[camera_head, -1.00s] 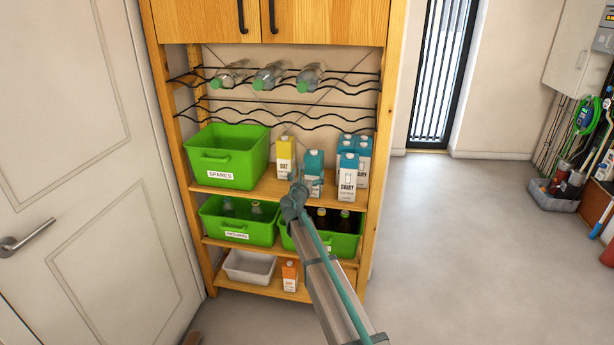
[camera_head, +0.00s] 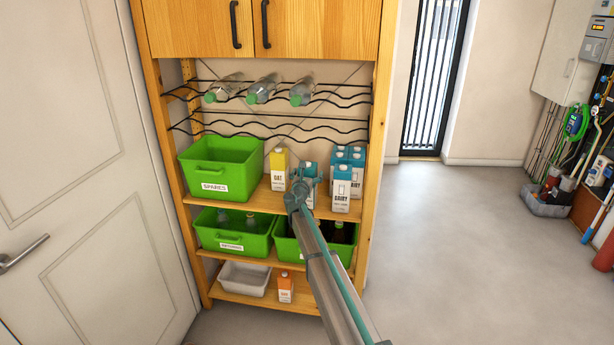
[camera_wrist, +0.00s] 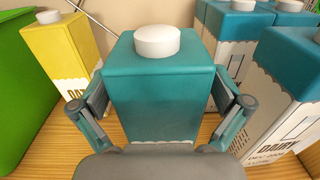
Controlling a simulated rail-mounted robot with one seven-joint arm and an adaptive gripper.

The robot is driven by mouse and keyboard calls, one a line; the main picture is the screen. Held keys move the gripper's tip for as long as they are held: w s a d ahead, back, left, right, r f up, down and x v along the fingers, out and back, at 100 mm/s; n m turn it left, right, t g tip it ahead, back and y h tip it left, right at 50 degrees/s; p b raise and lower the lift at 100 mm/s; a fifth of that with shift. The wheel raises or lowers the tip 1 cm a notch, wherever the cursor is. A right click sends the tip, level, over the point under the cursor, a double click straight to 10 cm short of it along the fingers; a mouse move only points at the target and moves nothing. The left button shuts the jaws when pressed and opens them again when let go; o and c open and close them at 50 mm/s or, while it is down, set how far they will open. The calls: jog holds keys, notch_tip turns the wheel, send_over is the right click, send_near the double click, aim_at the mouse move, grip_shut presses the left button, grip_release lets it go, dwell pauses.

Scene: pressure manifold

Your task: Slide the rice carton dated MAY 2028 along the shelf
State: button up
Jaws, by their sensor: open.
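A teal carton (camera_wrist: 158,85) with a white cap fills the middle of the wrist view. It also shows in the head view (camera_head: 311,168), upright on the middle shelf, partly hidden by my arm. My gripper (camera_wrist: 158,108) is open, with one finger on each side of this carton; I cannot tell whether either finger touches it. My gripper (camera_head: 303,187) also shows in the head view in front of the carton. I cannot read the teal carton's name or date, and I see no legible MAY 2028.
A yellow oat carton (camera_head: 279,170) stands to the left, then a green SPARES bin (camera_head: 225,176). Several blue dairy cartons (camera_head: 342,190) stand close on the right. Bottles (camera_head: 262,90) lie on the wire rack above. The shelf front (camera_head: 240,208) is bare.

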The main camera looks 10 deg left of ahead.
jog(key=c, duration=1.9)
jog(key=shift+o, duration=0.2)
jog(key=s+a, duration=0.1)
jog(key=a, duration=1.4)
dwell(0.6)
jog(key=o, duration=1.9)
jog(key=shift+c, duration=0.2)
jog(key=shift+s, duration=0.2)
